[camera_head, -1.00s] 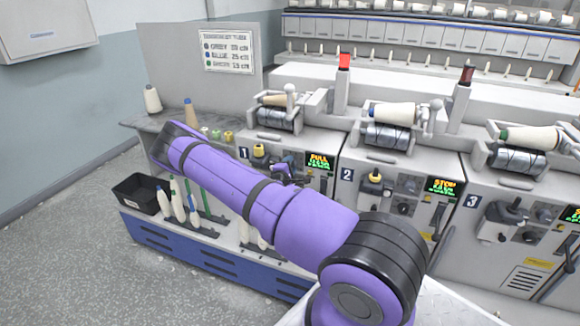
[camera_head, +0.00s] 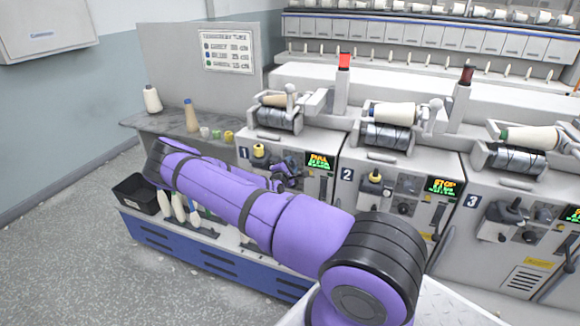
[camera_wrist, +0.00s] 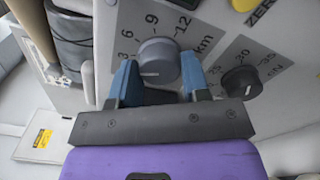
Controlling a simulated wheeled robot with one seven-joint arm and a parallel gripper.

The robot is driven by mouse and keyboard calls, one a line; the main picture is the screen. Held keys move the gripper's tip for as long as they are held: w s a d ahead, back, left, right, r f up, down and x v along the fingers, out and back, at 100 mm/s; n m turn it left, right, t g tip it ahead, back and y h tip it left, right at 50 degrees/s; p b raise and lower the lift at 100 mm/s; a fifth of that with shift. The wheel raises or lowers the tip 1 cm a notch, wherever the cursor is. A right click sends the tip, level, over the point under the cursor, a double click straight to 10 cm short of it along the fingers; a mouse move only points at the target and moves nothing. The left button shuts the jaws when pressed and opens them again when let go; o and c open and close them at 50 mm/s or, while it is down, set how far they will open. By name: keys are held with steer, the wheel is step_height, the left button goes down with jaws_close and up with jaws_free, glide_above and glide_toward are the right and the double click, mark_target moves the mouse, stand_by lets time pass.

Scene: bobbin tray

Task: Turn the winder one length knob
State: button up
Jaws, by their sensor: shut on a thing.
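The winder one length knob (camera_wrist: 158,60) is a round dark grey knob on a plate marked 3, 6, 9, 12 and km, in the wrist view. My gripper (camera_wrist: 160,70) has one blue finger on each side of it and is shut on it. A pale mark shows on the knob's face. In the head view, my gripper (camera_head: 286,176) is at the front panel of winder one (camera_head: 318,186), below its display (camera_head: 319,161) reading FULL. There the knob is hidden behind my gripper.
A second dark knob (camera_wrist: 242,82) with a scale showing 20 and 35 sits close to the right of my fingers. A yellow part (camera_wrist: 244,4) marked ZERO is above. Winder two (camera_head: 380,200) stands to the right. A black bin (camera_head: 138,192) is at the left.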

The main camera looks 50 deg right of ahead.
steer(key=o, duration=0.9)
steer(key=v, duration=1)
steer(key=shift+s+a, duration=0.1)
steer(key=shift+a, duration=0.3)
